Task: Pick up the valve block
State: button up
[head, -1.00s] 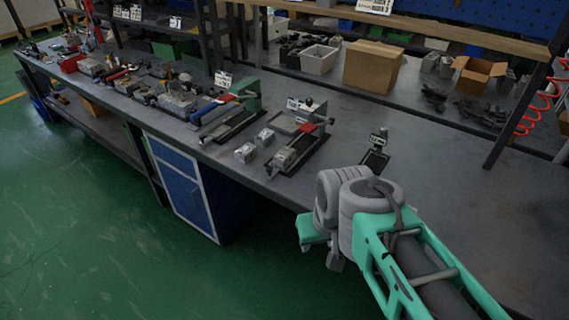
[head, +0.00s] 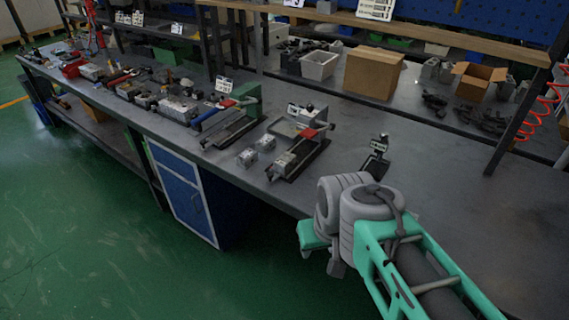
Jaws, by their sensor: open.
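Two small grey valve blocks stand side by side on the bench top near its front edge in the head view: a nearer one (head: 247,157) and a farther one (head: 266,143). They are apart from each other, and nothing holds them. Another grey block (head: 285,160) sits on the dark fixture just right of them. I cannot tell which block is meant. My arm enters from the lower right. Its grey joint is in front of the bench edge, right of and nearer than the blocks.
The long grey bench (head: 440,200) has clear top at the right. A fixture with a red handle (head: 305,140), another fixture (head: 225,128) and a small stand (head: 377,155) are near the blocks. A cardboard box (head: 373,72) and white bin (head: 319,65) stand behind.

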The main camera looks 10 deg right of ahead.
aim_at(286, 161)
jog(key=u, duration=0.8)
jog(key=i, duration=0.85)
jog(key=u, duration=1.5)
